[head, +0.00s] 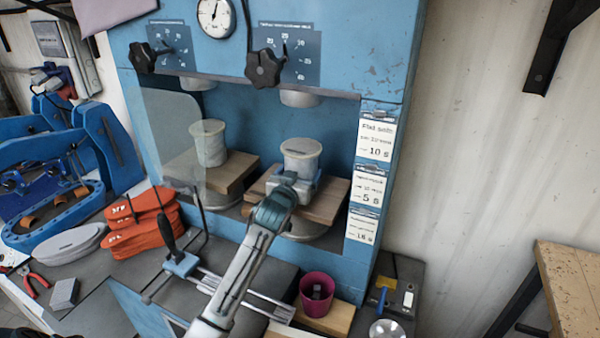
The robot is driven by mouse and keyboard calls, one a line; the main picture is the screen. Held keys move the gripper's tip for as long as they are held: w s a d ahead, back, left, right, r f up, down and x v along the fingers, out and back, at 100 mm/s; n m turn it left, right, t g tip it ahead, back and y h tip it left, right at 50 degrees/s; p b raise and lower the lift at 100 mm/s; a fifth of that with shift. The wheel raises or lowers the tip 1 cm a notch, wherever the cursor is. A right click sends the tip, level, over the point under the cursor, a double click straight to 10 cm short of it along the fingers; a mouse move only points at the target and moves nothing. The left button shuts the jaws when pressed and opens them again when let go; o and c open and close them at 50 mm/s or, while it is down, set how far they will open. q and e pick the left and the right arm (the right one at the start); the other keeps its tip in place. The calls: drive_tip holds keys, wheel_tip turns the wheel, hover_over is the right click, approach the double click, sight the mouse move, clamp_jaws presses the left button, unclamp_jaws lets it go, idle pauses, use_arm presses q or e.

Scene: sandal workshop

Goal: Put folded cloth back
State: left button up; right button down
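A flat pale mauve piece (112,10), which looks like cloth, shows at the top left, cut off by the frame edge. I cannot tell whether it is the folded cloth, and no other clear cloth shows. My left arm comes up from the bottom, left of the middle. Its gripper (292,184) is inside the blue press, in front of a white cylinder (301,155) on the right wooden block (325,205). I cannot tell whether its fingers touch the cylinder, or whether they are open or shut. My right gripper is not in view.
The blue press (345,45) has a second cylinder (208,143) behind a clear guard. Red-orange pieces (145,225), grey pieces (72,245) and pliers (36,282) lie on the left. A magenta cup (316,296) stands in front. A wooden table (575,285) is at the right.

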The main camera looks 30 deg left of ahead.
use_arm(q)
drive_tip(key=shift+w, duration=0.2)
drive_tip(key=o, duration=1.5)
drive_tip(key=shift+w, duration=0.15)
drive_tip(key=s+b, duration=0.1)
drive_tip(key=s, duration=0.2)
drive_tip(key=s+d+b, duration=0.1)
drive_tip(key=s, duration=0.3)
drive_tip(key=s+b, duration=0.1)
drive_tip(key=s, duration=0.2)
drive_tip(key=shift+s+d+b, duration=0.2)
drive_tip(key=shift+s+b, duration=0.15)
drive_tip(key=shift+b, duration=0.05)
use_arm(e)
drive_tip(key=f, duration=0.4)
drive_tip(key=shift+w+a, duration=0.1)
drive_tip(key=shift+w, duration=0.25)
